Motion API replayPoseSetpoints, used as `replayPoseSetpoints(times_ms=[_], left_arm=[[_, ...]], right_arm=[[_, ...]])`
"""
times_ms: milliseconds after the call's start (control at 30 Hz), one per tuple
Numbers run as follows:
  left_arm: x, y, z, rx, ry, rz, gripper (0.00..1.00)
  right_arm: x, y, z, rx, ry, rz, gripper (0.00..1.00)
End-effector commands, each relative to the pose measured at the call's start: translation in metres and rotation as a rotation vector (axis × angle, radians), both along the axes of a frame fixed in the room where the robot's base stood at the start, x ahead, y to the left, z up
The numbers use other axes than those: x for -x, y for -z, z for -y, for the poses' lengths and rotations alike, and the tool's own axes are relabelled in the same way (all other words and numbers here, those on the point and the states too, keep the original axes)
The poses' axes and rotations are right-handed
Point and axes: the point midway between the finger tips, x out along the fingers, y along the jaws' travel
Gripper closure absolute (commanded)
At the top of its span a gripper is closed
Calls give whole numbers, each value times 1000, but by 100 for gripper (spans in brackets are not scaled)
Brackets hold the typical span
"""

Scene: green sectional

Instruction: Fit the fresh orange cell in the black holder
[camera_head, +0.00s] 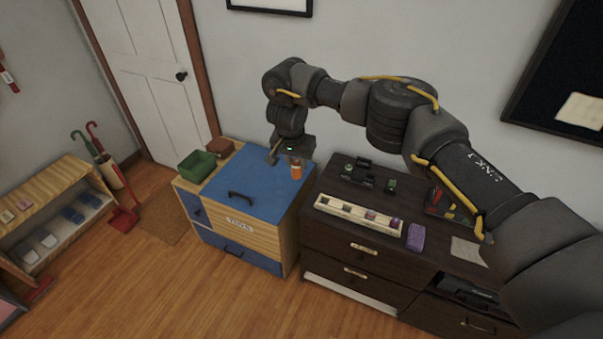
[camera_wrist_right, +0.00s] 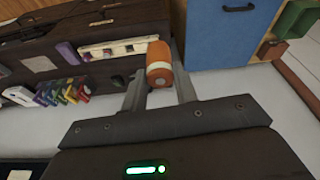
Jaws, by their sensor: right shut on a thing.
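The orange cell (camera_head: 297,172) has a pale band and hangs at the tip of my right gripper (camera_head: 288,158), over the right part of the blue-topped toy chest. In the wrist view my right gripper (camera_wrist_right: 158,92) is shut on the orange cell (camera_wrist_right: 160,72), with one finger on each side. A black holder-like piece (camera_head: 358,172) stands at the back of the dark dresser, right of the gripper and apart from the cell. A smaller black piece with a green part (camera_head: 391,186) stands beside it. I cannot tell which is the holder. My left gripper is out of view.
The dark dresser (camera_head: 330,240) bears a pale slotted tray (camera_head: 358,214) with purplish pieces, a purple block (camera_head: 416,237) and a rack of coloured items (camera_head: 438,203). The blue-topped chest (camera_head: 240,182) has a green bin (camera_head: 197,166) at left. My right arm spans above the dresser.

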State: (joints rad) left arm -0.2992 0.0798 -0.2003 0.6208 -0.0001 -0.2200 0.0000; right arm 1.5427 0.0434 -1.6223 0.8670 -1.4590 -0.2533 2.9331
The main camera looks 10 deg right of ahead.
Motion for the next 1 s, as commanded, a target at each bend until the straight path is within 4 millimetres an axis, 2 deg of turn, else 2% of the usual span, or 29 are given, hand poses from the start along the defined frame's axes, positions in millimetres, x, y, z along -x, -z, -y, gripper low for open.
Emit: replayPoseSetpoints(times_ms=[33, 167, 300, 367, 500, 567, 633, 733, 1000], left_arm=[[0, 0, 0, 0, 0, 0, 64], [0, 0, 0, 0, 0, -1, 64], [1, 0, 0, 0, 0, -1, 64], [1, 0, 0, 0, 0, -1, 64], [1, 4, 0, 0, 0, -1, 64], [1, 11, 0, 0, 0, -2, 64], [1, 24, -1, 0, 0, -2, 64], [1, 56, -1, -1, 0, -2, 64], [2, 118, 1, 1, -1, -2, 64]], right_arm=[[5, -11, 2, 1, -61, 3, 97], [30, -33, 2, 1, -238, 2, 97], [69, -51, 5, 1, -464, 1, 97], [87, -56, 9, -2, -562, 0, 97], [128, -56, 31, -4, -758, -1, 97], [145, -49, 44, -2, -827, -2, 97], [167, -34, 60, -3, -898, -3, 97], [193, 2, 79, -5, -973, -2, 97], [218, 67, 96, -4, -1030, -1, 97]])
